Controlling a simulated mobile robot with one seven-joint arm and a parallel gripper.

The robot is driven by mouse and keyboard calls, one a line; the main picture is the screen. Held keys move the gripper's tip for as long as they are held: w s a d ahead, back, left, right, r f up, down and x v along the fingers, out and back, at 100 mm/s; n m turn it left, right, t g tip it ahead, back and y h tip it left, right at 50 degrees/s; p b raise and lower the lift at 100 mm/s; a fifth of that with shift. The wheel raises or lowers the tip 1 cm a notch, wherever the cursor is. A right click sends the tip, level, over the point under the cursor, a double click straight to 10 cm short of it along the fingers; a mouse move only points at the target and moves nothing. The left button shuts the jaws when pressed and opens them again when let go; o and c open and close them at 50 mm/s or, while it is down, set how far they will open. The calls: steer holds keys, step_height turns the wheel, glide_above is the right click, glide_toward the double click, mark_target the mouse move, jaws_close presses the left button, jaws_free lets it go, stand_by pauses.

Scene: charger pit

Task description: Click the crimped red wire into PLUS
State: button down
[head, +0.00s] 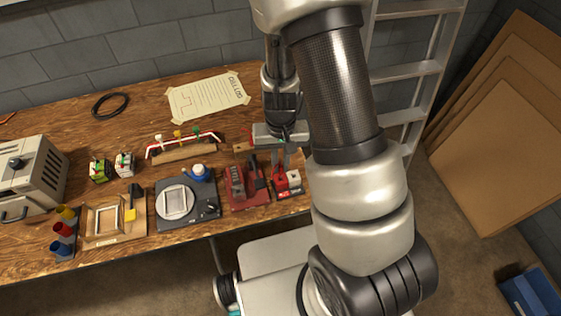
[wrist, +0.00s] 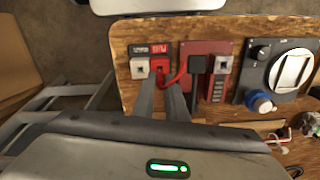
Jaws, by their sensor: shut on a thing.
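My gripper (head: 281,160) is at the right end of the bench, over a small block with red and white parts (head: 288,181). In the wrist view my gripper (wrist: 165,85) points at the red part (wrist: 157,62) of that block, and its fingers are close together. I cannot tell whether the end touches the block. The lettering on the block is too small to read.
A red press board (head: 248,193) with a black lever stands just left of the block. Further left are a dark board with a white plate (head: 178,201), a wooden frame (head: 103,220) and coloured cups (head: 64,229). A wire rack (head: 184,148) lies behind.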

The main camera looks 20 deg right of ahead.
steer(key=shift+f+b, duration=1.7)
steer(key=shift+f, duration=0.05)
stand_by(1.8)
stand_by(0.7)
steer(key=c, duration=1.7)
jaws_free()
steer(key=shift+r+p, duration=2.75)
steer(key=shift+r, duration=0.8)
